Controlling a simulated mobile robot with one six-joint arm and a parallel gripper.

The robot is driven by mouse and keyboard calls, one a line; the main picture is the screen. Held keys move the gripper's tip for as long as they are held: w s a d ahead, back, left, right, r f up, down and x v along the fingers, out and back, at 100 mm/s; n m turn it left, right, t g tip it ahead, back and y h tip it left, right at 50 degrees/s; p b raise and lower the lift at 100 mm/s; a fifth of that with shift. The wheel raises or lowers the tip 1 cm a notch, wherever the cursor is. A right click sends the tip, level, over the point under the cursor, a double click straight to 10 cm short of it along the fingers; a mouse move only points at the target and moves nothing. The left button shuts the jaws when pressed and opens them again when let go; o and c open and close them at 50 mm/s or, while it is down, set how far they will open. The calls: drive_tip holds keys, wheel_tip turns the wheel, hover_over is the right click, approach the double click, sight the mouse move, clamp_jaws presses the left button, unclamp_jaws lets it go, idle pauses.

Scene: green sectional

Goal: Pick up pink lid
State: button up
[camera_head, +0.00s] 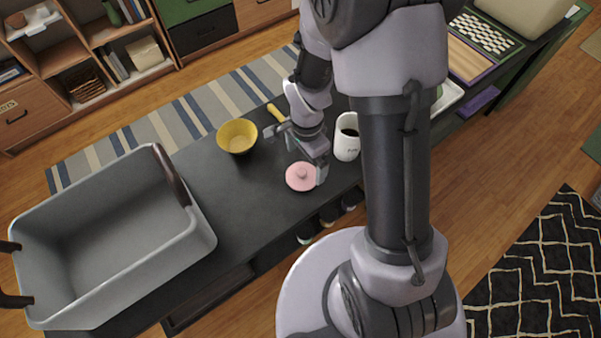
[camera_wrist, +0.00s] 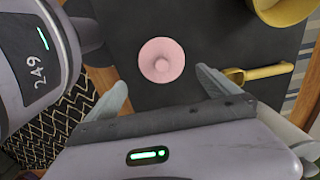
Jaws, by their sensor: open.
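The pink lid (camera_head: 301,176) is a small round disc with a knob on top, lying on the dark table (camera_head: 232,187) near its front edge. In the wrist view the lid (camera_wrist: 162,60) lies ahead of my gripper (camera_wrist: 163,90), a little beyond the line of the fingertips. My gripper (camera_head: 305,155) is open and empty, with its fingers spread wide on either side in the wrist view. In the head view it is above the table beside the lid. The height gap between the fingers and the lid is hard to tell.
A yellow bowl (camera_head: 237,136) and a yellow scoop (camera_wrist: 258,73) lie near the lid. A large grey bin (camera_head: 110,225) fills the table's left end. Bare table lies between bin and lid.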

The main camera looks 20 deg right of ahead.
sight(302, 171)
drive_tip(key=f+b, duration=0.1)
drive_tip(key=f, duration=0.1)
drive_tip(key=f+b, duration=0.1)
drive_tip(key=f, duration=0.1)
drive_tip(key=f+b, duration=0.1)
drive_tip(key=f, duration=0.1)
drive_tip(key=shift+w+a+f, duration=0.15)
drive_tip(key=shift+a+f, duration=0.25)
drive_tip(key=shift+r, duration=0.2)
drive_tip(key=shift+c, duration=0.7)
drive_tip(key=c, duration=1.1)
